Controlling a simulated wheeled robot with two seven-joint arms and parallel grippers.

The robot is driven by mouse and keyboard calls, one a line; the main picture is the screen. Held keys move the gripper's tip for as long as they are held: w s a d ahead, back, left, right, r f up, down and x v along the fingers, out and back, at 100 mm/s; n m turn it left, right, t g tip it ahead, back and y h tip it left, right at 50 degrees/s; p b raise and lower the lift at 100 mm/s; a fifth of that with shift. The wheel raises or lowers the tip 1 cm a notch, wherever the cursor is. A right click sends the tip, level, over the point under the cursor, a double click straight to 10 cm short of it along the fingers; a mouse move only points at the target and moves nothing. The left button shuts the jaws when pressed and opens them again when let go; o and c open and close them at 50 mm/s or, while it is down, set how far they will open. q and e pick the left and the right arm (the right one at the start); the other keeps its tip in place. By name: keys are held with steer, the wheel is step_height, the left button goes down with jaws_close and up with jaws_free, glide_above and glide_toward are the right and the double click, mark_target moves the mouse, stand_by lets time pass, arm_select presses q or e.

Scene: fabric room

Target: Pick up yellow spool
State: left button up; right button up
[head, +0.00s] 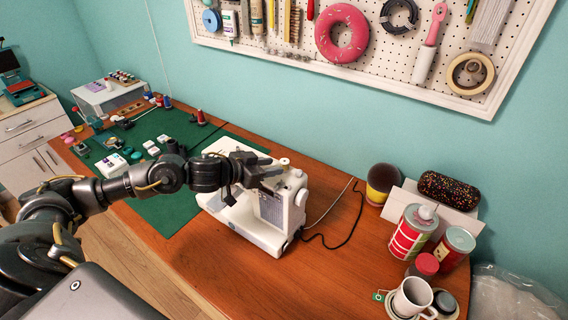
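I cannot make out a clearly yellow spool. Several small spools stand on the desk at the far left, among them a red cone-shaped one (201,118) and a blue one (167,103); they are too small to tell all colours. My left gripper (272,171) is over the white sewing machine (262,236), with its fingers pointing right. Its fingers look apart, with nothing seen between them, and it hides part of the machine's top. My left arm reaches across the green mat. My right gripper is out of view.
A dark cylinder with a yellow lower part (381,183) stands near the wall. Red cans (411,233), a white mug (412,298) and a dark speckled roll (448,190) crowd the right end. A black cable (345,240) lies on the desk. A pegboard (400,60) hangs above.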

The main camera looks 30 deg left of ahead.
mark_target(283, 161)
arm_select(q)
steer(key=x, duration=0.4)
steer(key=shift+p, duration=0.4)
steer(key=shift+s, duration=0.15)
steer(key=c, duration=0.7)
steer(key=shift+r, duration=0.1)
steer(key=shift+c, duration=0.2)
steer(key=shift+r+b, duration=0.3)
steer(key=shift+r, duration=0.3)
steer(key=s+a+r+b, duration=0.5)
steer(key=s+a+r, duration=0.3)
steer(key=a+r, duration=0.3)
steer(key=shift+s+r, duration=0.15)
steer(key=shift+r, duration=0.15)
steer(key=shift+a, duration=0.1)
